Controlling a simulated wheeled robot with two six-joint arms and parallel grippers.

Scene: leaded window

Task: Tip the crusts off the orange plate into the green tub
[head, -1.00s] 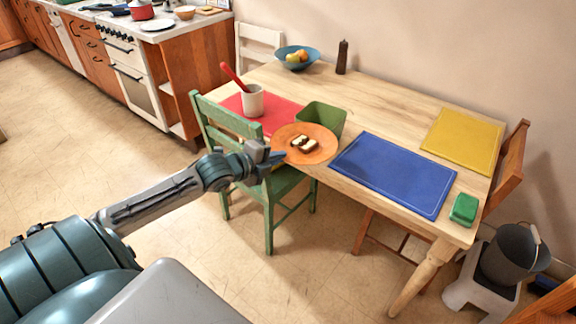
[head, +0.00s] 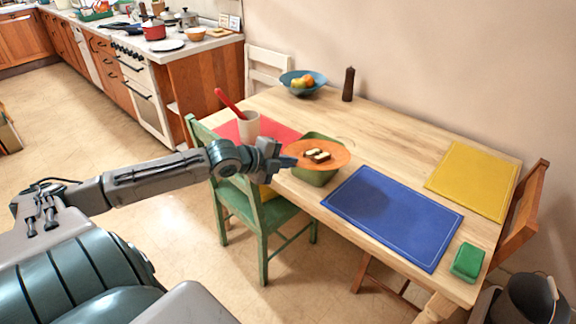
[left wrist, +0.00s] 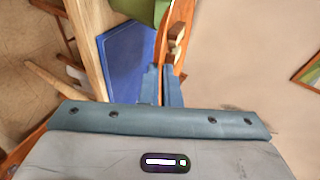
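My left gripper (head: 284,161) is shut on the near left rim of the orange plate (head: 337,152). The plate is raised off the table and roughly level, over the green tub (head: 314,178), hiding much of its opening. The crusts (head: 317,155), dark-edged pale pieces, lie on the plate. In the left wrist view the plate (left wrist: 184,14) shows nearly edge-on, its rim between the fingers (left wrist: 162,86), with the crusts (left wrist: 177,44) on it and a part of the tub (left wrist: 143,9) at the top. My right gripper is in neither view.
A white mug (head: 249,126) with a red utensil stands on the red mat (head: 283,134), left of the tub. A blue mat (head: 390,215) lies to the right, with a green block-like item (head: 467,262) beyond it. A green chair (head: 262,215) stands close beneath my left arm.

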